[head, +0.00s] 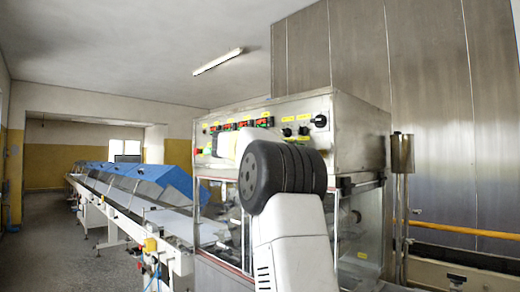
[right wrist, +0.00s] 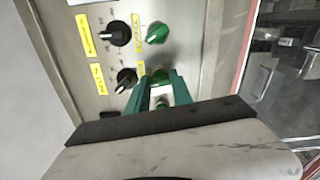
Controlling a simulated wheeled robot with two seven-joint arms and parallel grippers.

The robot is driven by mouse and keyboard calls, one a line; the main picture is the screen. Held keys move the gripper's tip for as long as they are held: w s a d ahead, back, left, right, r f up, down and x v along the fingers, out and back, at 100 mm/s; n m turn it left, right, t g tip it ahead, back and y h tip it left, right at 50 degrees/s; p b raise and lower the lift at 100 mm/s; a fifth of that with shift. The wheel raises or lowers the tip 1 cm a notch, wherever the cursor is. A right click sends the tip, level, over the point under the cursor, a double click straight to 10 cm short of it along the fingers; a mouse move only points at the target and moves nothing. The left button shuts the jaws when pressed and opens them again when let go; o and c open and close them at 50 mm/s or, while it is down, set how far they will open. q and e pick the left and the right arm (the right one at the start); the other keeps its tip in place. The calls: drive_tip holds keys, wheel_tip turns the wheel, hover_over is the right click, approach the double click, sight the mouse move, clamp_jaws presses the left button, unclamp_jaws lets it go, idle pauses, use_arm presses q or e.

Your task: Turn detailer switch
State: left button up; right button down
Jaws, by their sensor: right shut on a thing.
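The steel control panel (head: 345,120) of the machine carries displays, black knobs and yellow labels in the head view. In the right wrist view, my right gripper (right wrist: 160,82) has its green fingers shut on a green switch (right wrist: 159,75) on the panel face. A second green switch (right wrist: 157,32) is above it in the picture. Two black knobs with white pointers, an upper one (right wrist: 118,33) and a lower one (right wrist: 126,76), are to the left. The label texts are too small to read. In the head view my right arm hides the gripper and the held switch. My left gripper is not in view.
A large black knob (head: 320,121) sits at the panel's right end. Glass panes (head: 360,225) lie below the panel. A long conveyor with blue covers (head: 160,185) runs away to the left. A steel post (head: 402,200) stands at the right.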

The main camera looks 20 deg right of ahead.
drive_tip(key=shift+f+m, duration=0.1)
drive_tip(key=shift+m, duration=3.8)
drive_tip(key=c, duration=1.1)
unclamp_jaws()
drive_tip(key=v, duration=0.7)
drive_tip(key=shift+s+a, duration=0.15)
drive_tip(key=shift+a, duration=0.2)
